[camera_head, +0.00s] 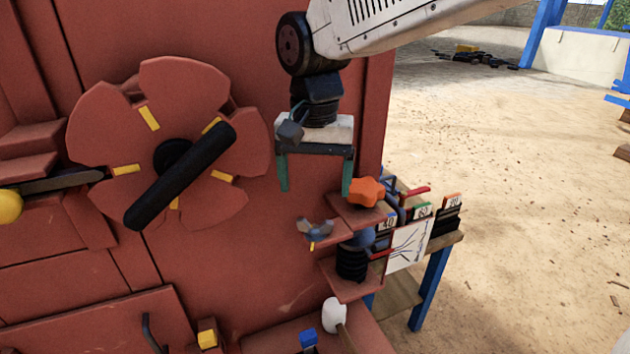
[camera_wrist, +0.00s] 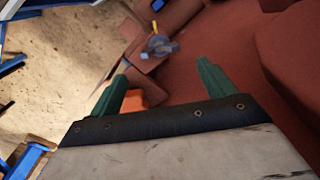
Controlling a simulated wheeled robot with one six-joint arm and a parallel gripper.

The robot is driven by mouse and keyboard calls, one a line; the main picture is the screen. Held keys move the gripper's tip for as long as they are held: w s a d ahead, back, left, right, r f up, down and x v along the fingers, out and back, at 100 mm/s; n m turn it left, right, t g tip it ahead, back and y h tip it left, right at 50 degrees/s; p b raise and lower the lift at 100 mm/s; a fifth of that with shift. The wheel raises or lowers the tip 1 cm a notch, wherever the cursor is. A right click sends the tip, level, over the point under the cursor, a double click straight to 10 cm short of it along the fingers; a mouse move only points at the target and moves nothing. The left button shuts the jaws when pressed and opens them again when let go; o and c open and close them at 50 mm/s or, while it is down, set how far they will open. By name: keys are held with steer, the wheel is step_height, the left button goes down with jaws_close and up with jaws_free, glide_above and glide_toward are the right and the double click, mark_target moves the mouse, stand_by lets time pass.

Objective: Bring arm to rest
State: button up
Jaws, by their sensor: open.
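My gripper (camera_head: 315,185) hangs from my white arm at the upper middle of the head view, in front of the red crusher wall. Its two green fingers point down and stand apart with nothing between them. In the wrist view the gripper (camera_wrist: 158,88) also shows spread and empty. An orange star-shaped knob (camera_head: 366,192) sits just below and right of the fingers; in the wrist view it is partly hidden behind the gripper. A grey-blue wing-shaped part (camera_head: 315,229) sits on a small red ledge below the gripper.
A red slotted wheel with a black bar handle (camera_head: 180,176) is to the left. A black ribbed part (camera_head: 351,262) and a white knob (camera_head: 334,314) are below. A blue-legged table (camera_head: 431,288) with numbered items stands right. Sandy ground beyond is mostly open.

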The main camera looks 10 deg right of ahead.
steer(key=shift+n, duration=0.3)
steer(key=s+d+f+n+t, duration=0.1)
steer(key=s+d+f+n, duration=0.1)
steer(key=s+d, duration=1.7)
steer(key=shift+s+d, duration=0.2)
steer(key=shift+d, duration=0.8)
steer(key=shift+f, duration=0.1)
